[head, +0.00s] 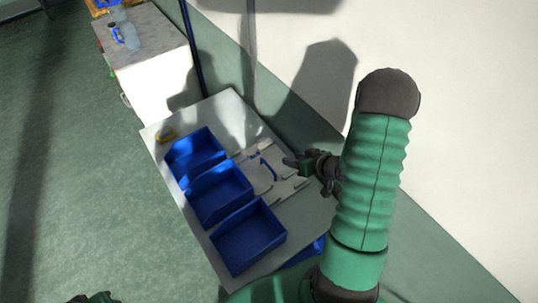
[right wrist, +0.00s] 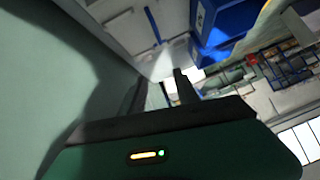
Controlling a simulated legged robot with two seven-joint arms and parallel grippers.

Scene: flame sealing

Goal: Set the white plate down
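A pale, flat white plate (head: 284,186) appears to lie on the table beside the blue bins; its outline blends into the pale tabletop. A thin blue strip (head: 267,169) stands out on that pale area, and a blue strip also shows in the right wrist view (right wrist: 151,24). My right gripper (head: 290,162) is just right of the strip, over the plate's right part. In the right wrist view its two dark fingers (right wrist: 163,90) stand apart with nothing seen between them. Whether they touch the plate cannot be told. A dark green part of my left arm (head: 95,298) shows at the bottom edge.
Three blue bins (head: 222,196) stand in a row along the table's (head: 157,147) left side. A white cabinet (head: 160,75) with bottles stands behind. A wall is close on the right; open green floor lies left.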

